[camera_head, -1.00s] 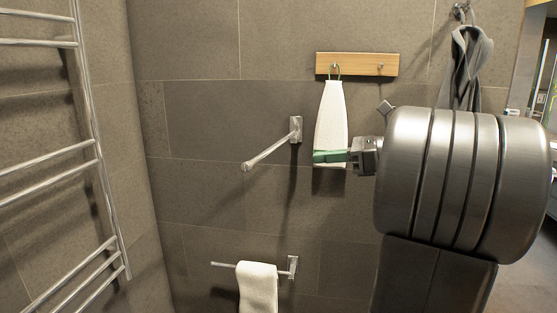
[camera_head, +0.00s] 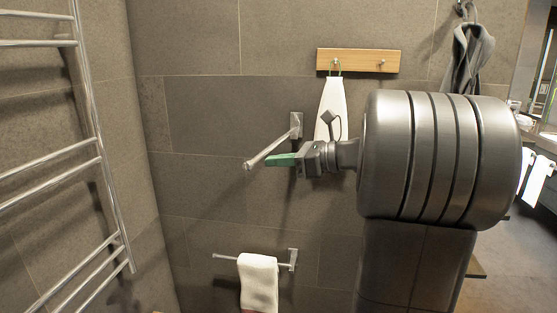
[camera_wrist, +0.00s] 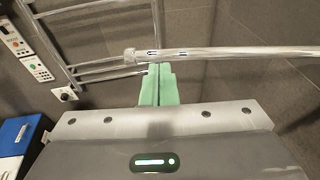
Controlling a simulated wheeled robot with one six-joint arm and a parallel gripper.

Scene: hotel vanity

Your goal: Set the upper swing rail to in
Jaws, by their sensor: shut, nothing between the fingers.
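The upper swing rail (camera_head: 268,152) is a bare chrome bar on a wall bracket (camera_head: 296,125). In the head view it sticks out from the wall, its free end pointing to the lower left. My gripper (camera_head: 270,160), with green fingers, is shut and empty, close by the rail near its outer part. In the wrist view the rail (camera_wrist: 235,53) runs across just beyond the closed fingertips (camera_wrist: 158,70), its knobbed end to the left of them. I cannot tell whether the fingers touch it.
A lower rail (camera_head: 225,257) holds a white towel (camera_head: 258,283). A chrome towel ladder (camera_head: 98,150) stands at the left. A wooden hook board (camera_head: 357,61) with a white hanging cloth (camera_head: 331,108) is behind my arm. A grey cloth (camera_head: 466,58) hangs at upper right.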

